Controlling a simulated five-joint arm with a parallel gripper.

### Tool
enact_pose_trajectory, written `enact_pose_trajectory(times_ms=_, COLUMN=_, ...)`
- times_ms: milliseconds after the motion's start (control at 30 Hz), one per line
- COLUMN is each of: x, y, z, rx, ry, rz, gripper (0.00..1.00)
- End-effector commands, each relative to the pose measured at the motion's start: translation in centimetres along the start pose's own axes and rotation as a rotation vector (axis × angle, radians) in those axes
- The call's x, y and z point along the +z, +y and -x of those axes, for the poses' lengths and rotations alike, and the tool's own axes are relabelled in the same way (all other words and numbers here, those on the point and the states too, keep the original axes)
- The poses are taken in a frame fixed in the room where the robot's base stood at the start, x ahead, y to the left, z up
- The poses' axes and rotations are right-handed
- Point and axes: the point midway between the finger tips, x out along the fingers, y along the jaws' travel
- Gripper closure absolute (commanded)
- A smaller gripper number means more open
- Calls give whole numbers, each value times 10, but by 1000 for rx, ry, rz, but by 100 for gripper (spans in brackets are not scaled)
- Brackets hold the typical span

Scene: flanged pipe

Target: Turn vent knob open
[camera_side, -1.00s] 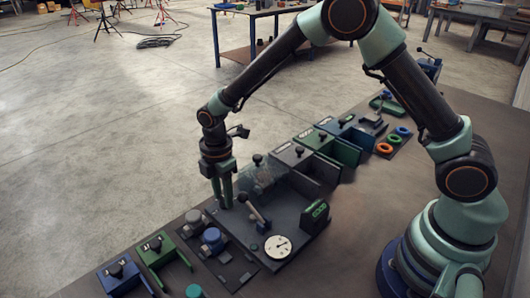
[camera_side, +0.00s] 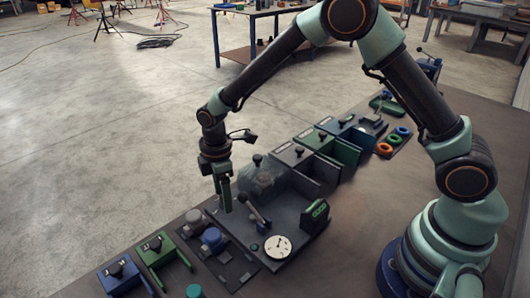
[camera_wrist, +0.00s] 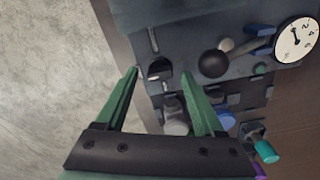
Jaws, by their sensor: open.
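My gripper (camera_side: 227,211) points down at the left edge of the dark grey panel (camera_side: 290,215). In the wrist view my gripper (camera_wrist: 159,73) is open, its green fingers apart. A small dark fitting with a pale metal edge (camera_wrist: 160,68) shows between the fingertips; I cannot tell for sure whether it is the vent knob, nor whether the fingers touch it. A lever with a black ball (camera_wrist: 213,63) stands just right of the fingers; it also shows in the side view (camera_side: 256,210). A round white gauge (camera_side: 278,246) sits at the panel's near corner.
A green block (camera_side: 315,214) stands on the panel's right side, and a clear cover (camera_side: 262,180) at its back. Grey and blue knobbed fittings (camera_side: 212,240) lie left of the panel. Green (camera_side: 160,250) and blue (camera_side: 122,275) brackets stand further left.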

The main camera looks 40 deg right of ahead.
Motion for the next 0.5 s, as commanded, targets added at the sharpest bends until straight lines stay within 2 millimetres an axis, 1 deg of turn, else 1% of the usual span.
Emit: enact_pose_trajectory(times_ms=500, x=1, y=2, z=0, rx=0, ry=0, rz=-579, gripper=30)
